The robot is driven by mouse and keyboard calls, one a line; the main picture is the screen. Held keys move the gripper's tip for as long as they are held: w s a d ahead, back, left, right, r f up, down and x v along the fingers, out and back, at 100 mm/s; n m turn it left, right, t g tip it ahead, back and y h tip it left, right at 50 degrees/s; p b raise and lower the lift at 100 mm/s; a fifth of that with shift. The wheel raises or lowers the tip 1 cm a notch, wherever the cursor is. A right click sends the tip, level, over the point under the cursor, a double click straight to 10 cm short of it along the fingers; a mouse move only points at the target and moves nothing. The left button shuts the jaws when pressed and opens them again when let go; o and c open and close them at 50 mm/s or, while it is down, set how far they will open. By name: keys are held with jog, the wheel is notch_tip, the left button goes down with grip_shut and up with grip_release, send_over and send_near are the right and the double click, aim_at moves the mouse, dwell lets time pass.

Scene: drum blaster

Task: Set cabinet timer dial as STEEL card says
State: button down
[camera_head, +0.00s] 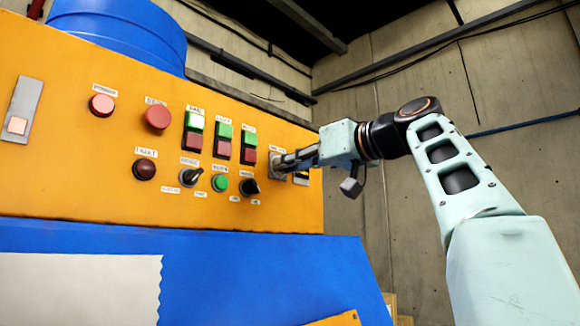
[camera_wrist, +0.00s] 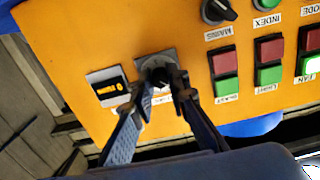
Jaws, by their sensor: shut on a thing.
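The timer dial (camera_wrist: 158,75) is a dark knob on a grey square plate at the right end of the orange cabinet panel. In the head view its grey plate (camera_head: 276,158) is mostly behind my fingers. My gripper (camera_head: 284,163) reaches it from the right. In the wrist view my gripper's two fingers (camera_wrist: 160,82) are shut on the knob, one at each side. A small display (camera_wrist: 108,91) with yellow digits sits beside the dial; I cannot read it surely. The knob's pointer is hidden. I cannot make out a STEEL card in either view.
The orange panel (camera_head: 60,130) has push buttons, green-and-red switch pairs and a black rotary knob (camera_head: 250,187) close left of my gripper. A blue body (camera_head: 250,270) juts out below. A concrete wall (camera_head: 400,80) stands at right, with free room before it.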

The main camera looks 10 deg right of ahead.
dwell(0.3)
jog(key=c, duration=1.9)
grip_release()
jog(key=v, duration=1.2)
jog(key=shift+s, duration=0.1)
